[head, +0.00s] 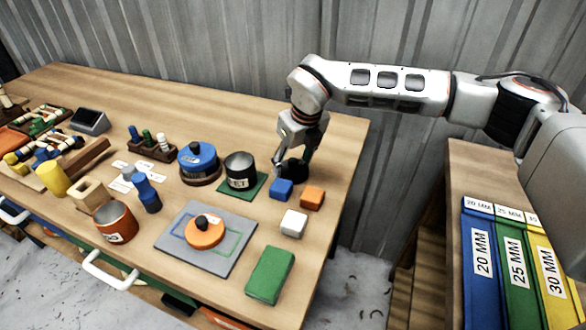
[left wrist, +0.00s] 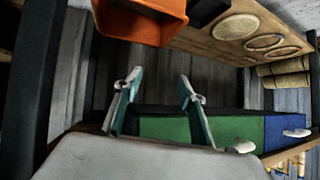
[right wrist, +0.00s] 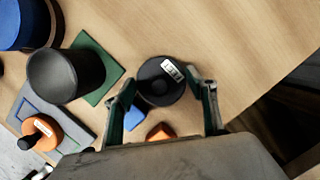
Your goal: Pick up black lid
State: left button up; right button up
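The black lid (right wrist: 152,92) is a round disc with a knob and a white label, lying flat on the wooden table near its back right part. In the head view the lid (head: 295,169) is partly hidden by my right gripper (head: 291,166). In the right wrist view, my right gripper (right wrist: 166,83) is open, with one finger on each side of the lid. A gap shows between the lid and the fingers, and I cannot tell their exact height above the table. My left gripper (left wrist: 158,82) is open and empty, away from the lid.
A black canister (head: 240,171) on a green mat stands left of the lid. Blue (head: 281,189), orange (head: 312,198) and white (head: 293,223) blocks lie in front of it. An orange lid (head: 205,236) lies on a grey board. The corrugated wall (head: 230,60) rises behind the table.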

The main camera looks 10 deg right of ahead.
pick_arm(q)
jog(key=shift+s+f, duration=0.1)
jog(key=shift+f, duration=0.15)
